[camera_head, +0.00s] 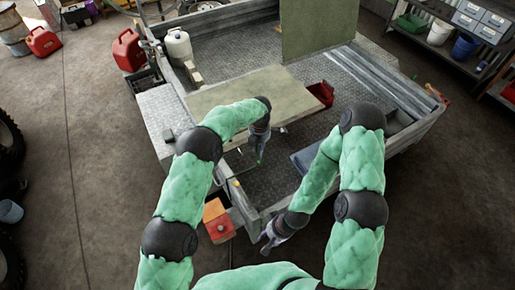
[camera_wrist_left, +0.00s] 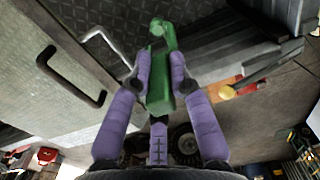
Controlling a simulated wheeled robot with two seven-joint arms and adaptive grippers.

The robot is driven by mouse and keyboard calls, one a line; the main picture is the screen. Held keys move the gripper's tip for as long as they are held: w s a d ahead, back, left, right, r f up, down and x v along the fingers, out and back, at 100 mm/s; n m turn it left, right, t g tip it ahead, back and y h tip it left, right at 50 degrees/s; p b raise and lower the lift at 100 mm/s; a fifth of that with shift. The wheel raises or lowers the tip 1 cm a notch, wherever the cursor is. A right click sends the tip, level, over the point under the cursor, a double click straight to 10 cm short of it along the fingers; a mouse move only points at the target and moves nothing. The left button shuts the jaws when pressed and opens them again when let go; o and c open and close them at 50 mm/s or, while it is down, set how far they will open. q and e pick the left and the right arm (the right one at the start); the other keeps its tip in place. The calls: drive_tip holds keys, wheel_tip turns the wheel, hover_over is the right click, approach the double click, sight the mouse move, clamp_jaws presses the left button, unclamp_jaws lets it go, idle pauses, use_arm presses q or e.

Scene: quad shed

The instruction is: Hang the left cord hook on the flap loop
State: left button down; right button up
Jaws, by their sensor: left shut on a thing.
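My left gripper (camera_head: 258,157) is over the trailer bed beside the near edge of the pale flap board (camera_head: 225,95). In the left wrist view its purple fingers (camera_wrist_left: 160,85) are shut on a green hook piece (camera_wrist_left: 157,68), whose curled end points away from the gripper. A black loop-shaped handle (camera_wrist_left: 68,76) is on the board to the left, apart from the hook. A bent pale metal rod (camera_wrist_left: 108,44) lies between them; I cannot tell which one is the flap loop. My right gripper (camera_head: 270,243) is low, outside the trailer's near edge; its fingers are too small to read.
The metal trailer (camera_head: 165,115) has raised side walls around its bed. An orange-red box (camera_head: 217,218) is near its front corner. A white gas bottle (camera_head: 179,46) and a red can (camera_head: 129,50) stand at the left. An upright green panel (camera_head: 318,30) rises behind.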

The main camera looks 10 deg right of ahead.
use_arm(q)
drive_tip(key=w+a+b, duration=0.1)
drive_tip(key=w, duration=0.1)
drive_tip(key=w+f+b, duration=0.1)
drive_tip(key=w+b, duration=0.1)
drive_tip(key=w+a+f+b, duration=0.1)
drive_tip(key=w, duration=0.2)
drive_tip(key=shift+a+f+b, duration=0.1)
drive_tip(key=shift+a+b, duration=0.2)
idle(0.5)
drive_tip(key=shift+f+b, duration=1.2)
drive_tip(key=shift+f, duration=0.75)
idle(1.5)
drive_tip(key=c, duration=0.6)
unclamp_jaws()
drive_tip(key=shift+s, duration=0.1)
drive_tip(key=shift+r, duration=0.15)
wheel_tip(320, 180, up, 9)
drive_tip(key=p, duration=0.4)
drive_tip(key=shift+p, duration=0.4)
